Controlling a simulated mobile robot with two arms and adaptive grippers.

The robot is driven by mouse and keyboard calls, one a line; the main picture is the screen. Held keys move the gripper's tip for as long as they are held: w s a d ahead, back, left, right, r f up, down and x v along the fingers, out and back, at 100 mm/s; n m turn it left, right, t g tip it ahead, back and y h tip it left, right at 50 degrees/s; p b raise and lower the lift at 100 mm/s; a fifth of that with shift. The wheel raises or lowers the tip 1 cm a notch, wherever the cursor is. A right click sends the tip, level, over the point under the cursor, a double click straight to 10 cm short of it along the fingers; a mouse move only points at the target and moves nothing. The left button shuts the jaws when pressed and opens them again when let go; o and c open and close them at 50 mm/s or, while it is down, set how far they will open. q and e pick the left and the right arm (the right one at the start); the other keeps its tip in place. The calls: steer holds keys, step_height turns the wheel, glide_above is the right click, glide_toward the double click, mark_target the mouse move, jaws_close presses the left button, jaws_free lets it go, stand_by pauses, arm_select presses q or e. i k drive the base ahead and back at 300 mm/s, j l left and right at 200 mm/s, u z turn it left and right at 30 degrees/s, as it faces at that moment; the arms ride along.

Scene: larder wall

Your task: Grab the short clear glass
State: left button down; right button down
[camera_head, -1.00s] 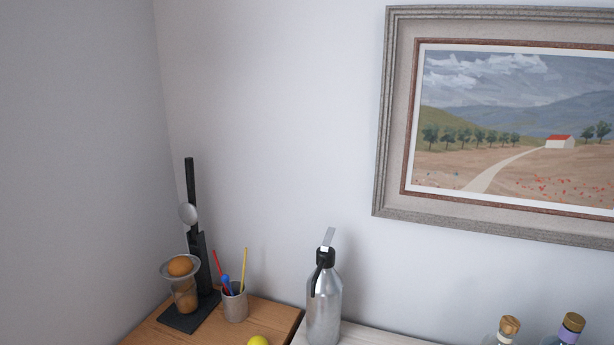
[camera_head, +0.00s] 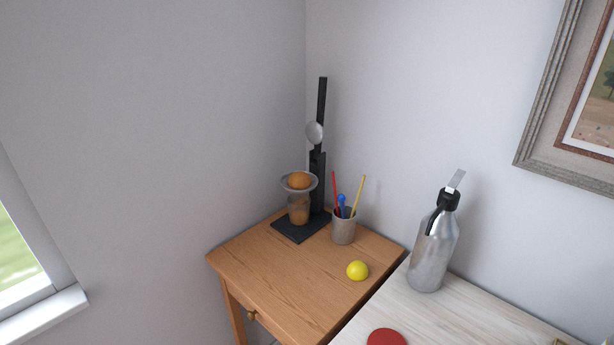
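A clear glass (camera_head: 299,212) with something orange-brown showing inside stands on the black base of the juicer (camera_head: 318,180), on the wooden side table. I cannot tell whether it is the short clear glass. An orange (camera_head: 299,180) rests in the juicer's bowl above the glass. Neither of my grippers is in view.
A cup of pens (camera_head: 343,228) and a yellow ball (camera_head: 357,271) are on the wooden side table (camera_head: 270,275). A silver siphon bottle (camera_head: 434,250) and a red disc (camera_head: 386,338) are on the pale counter (camera_head: 465,315). A window (camera_head: 25,255) is at left.

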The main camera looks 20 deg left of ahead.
mark_target(299, 211)
steer(key=j+u, duration=0.25)
steer(key=j, duration=0.25)
steer(key=j+u, duration=0.25)
steer(key=j, duration=0.25)
steer(key=i+j+u, duration=0.1)
steer(key=j+u, duration=0.15)
steer(key=j, duration=0.2)
steer(key=i+j+u, duration=0.25)
steer(key=j, duration=0.25)
steer(key=k, duration=0.1)
